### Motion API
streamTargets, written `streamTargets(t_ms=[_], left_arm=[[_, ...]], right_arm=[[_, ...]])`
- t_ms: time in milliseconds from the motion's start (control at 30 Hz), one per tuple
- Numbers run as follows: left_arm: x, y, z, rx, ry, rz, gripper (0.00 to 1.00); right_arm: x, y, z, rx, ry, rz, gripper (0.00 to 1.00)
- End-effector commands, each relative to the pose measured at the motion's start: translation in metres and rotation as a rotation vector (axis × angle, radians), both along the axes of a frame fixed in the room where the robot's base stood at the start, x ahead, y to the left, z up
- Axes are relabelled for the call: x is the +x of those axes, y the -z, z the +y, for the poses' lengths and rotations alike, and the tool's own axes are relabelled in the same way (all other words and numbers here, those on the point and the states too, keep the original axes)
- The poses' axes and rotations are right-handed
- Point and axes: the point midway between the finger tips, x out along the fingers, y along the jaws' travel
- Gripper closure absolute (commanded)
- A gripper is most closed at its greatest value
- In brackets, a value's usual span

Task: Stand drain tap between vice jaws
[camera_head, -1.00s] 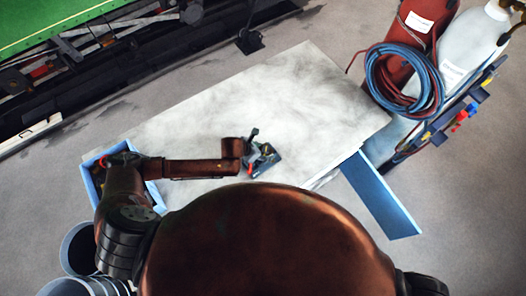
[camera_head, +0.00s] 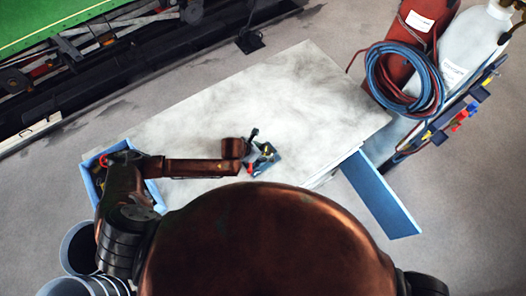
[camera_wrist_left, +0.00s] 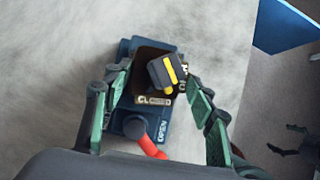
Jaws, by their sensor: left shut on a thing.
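The blue vice (camera_wrist_left: 127,51) stands on the pale worktop, with CLOSED and OPEN labels and a red lever (camera_wrist_left: 150,146). It also shows in the head view (camera_head: 262,166). A dark block with a yellow stripe (camera_wrist_left: 165,74), seemingly the drain tap, is over the vice between the fingers of my left gripper (camera_wrist_left: 157,76). The gripper is shut on it; in the head view my left gripper (camera_head: 252,147) is above the vice. I cannot tell whether the tap touches the jaws. A dark shape at the wrist view's right edge looks like my right gripper (camera_wrist_left: 291,141); its jaws are unclear.
The worktop (camera_head: 310,90) is bare around the vice. A blue box (camera_head: 91,178) is at its left end, a blue panel (camera_head: 381,194) at its right. Gas bottles with coiled hoses (camera_head: 405,82) stand at the right. Grey buckets (camera_head: 76,246) stand at lower left.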

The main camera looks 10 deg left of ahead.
Motion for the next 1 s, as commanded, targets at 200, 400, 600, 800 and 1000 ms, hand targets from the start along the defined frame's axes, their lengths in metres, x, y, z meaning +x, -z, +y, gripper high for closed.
streamTargets(t_ms=[200, 400, 600, 800, 1000], left_arm=[[0.001, 0.002, -0.002, -0.003, 0.001, -0.003, 1.0], [0.0, 0.005, -0.001, -0.001, 0.001, 0.001, 1.0], [-0.002, 0.007, -0.001, 0.0, 0.001, 0.004, 1.0], [-0.004, 0.009, 0.0, 0.001, 0.0, 0.008, 1.0], [-0.005, 0.011, 0.0, 0.002, 0.0, 0.011, 1.0]], right_arm=[[0.0, 0.001, 0.0, 0.0, 0.0, 0.0, 0.11], [0.0, 0.001, 0.0, 0.0, 0.0, 0.0, 0.11], [0.0, 0.001, 0.0, 0.0, 0.0, 0.0, 0.11], [0.0, 0.001, 0.0, 0.0, 0.0, 0.0, 0.11], [0.0, 0.001, 0.0, 0.0, 0.0, 0.0, 0.11]])
